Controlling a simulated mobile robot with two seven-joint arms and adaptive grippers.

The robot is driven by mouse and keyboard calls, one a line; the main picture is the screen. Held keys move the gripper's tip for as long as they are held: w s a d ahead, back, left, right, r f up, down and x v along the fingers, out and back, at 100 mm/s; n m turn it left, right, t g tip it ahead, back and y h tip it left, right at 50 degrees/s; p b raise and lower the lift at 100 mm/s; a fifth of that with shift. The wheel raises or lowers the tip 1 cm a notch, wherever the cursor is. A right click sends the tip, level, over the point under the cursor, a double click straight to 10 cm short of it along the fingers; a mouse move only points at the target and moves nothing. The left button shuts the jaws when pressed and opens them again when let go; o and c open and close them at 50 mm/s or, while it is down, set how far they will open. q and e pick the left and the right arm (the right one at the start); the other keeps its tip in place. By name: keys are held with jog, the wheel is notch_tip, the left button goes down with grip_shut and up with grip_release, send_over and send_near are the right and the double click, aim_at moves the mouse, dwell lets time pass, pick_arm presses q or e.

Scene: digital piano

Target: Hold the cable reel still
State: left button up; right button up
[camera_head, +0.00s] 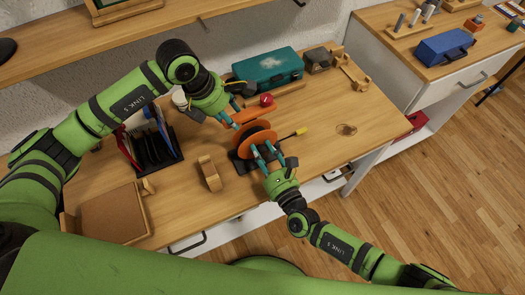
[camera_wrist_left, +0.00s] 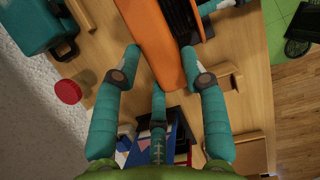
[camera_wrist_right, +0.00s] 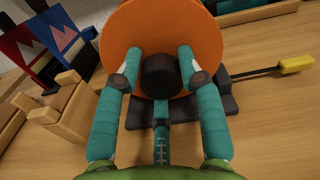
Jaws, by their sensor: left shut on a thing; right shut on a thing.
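The cable reel shows as an orange disc (camera_head: 258,135) with a black hub (camera_wrist_right: 160,76) on a dark stand (camera_wrist_right: 222,105) on the table. My right gripper (camera_head: 264,149) has its fingers on both sides of the hub, in front of the disc, and is shut on the reel.
A lever with a yellow tip (camera_head: 300,131) sticks out right of the stand. A red round thing (camera_head: 267,99) and a teal case (camera_head: 268,70) are behind. A dark rack (camera_head: 155,150) and a wooden block (camera_head: 209,173) stand left. The table's right part is mostly clear.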

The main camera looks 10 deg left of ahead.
jog(key=shift+a+r+m, duration=0.1)
jog(key=shift+r+m, duration=0.15)
jog(key=shift+m, duration=0.05)
pick_arm(q)
jog(key=shift+f, duration=0.1)
pick_arm(e)
jog(key=m, duration=0.3)
jog(key=shift+w+r+m, duration=0.15)
jog(key=shift+m, duration=0.15)
jog(key=m, duration=0.4)
jog(key=shift+w+m, duration=0.1)
jog(key=shift+m, duration=0.2)
pick_arm(q)
jog(key=shift+s+f, duration=0.1)
pick_arm(e)
jog(key=m, duration=0.5)
jog(key=shift+w+d, duration=0.1)
jog(key=shift+d, duration=0.1)
jog(key=shift+d+m, duration=0.15)
jog(key=shift+m, duration=1.95)
pick_arm(q)
jog(key=shift+s, duration=0.1)
pick_arm(e)
jog(key=shift+f, duration=0.2)
jog(key=o, duration=1.1)
jog(key=shift+f, duration=0.1)
